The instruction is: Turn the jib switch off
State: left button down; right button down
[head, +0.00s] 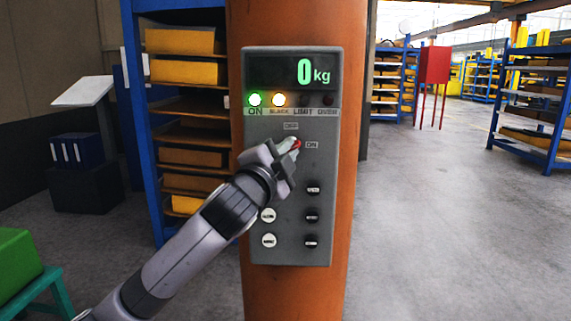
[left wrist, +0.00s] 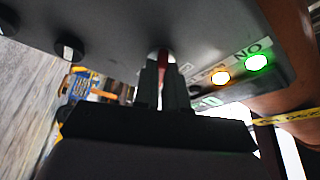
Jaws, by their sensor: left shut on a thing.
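The grey control panel (head: 325,185) is fixed to an orange column, with its display reading 0 kg. The jib switch (head: 297,145) is a small knob with a red mark. The mark is by the ON label (head: 311,145) on its right; an OFF label (head: 291,126) is above it. My left gripper (head: 289,149) reaches in from the lower left and is shut on the switch. In the left wrist view the fingers (left wrist: 162,84) are closed around the red-marked knob (left wrist: 162,56), partly hiding it. My right gripper is not in view.
Green ON and amber SLACK lamps (head: 279,99) are lit above the switch. Several buttons (head: 312,215) sit below it. A blue shelf with yellow bins (head: 187,72) stands behind on the left. Open floor (head: 440,220) lies right of the orange column (head: 350,60).

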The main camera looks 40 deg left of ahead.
pick_arm(q)
jog(key=n+y+b, duration=0.1)
jog(key=n, duration=0.1)
jog(key=n+y+b, duration=0.1)
jog(key=n+b, duration=0.1)
jog(key=n, duration=0.1)
jog(key=f+n+y+b, duration=0.1)
jog(key=n+b, duration=0.1)
jog(key=n, duration=0.1)
jog(key=shift+w+d+t+y, duration=0.1)
jog(key=shift+d+t+y, duration=0.1)
jog(key=shift+t+y, duration=0.15)
jog(key=n+y+b, duration=0.1)
jog(key=n, duration=0.2)
jog(key=n+y+b, duration=0.1)
jog(key=n, duration=0.2)
jog(key=shift+w+d+y+b, duration=0.1)
jog(key=shift+d+y+b, duration=0.05)
jog(key=shift+y+b, duration=0.25)
jog(key=n+g+y+b, duration=0.1)
jog(key=n, duration=0.2)
jog(key=shift+r, duration=0.1)
jog(key=shift+r+y, duration=0.1)
jog(key=shift+y, duration=0.15)
jog(key=c, duration=1.2)
grip_release()
jog(key=b+v, duration=0.1)
jog(key=v, duration=0.6)
jog(key=shift+d, duration=0.1)
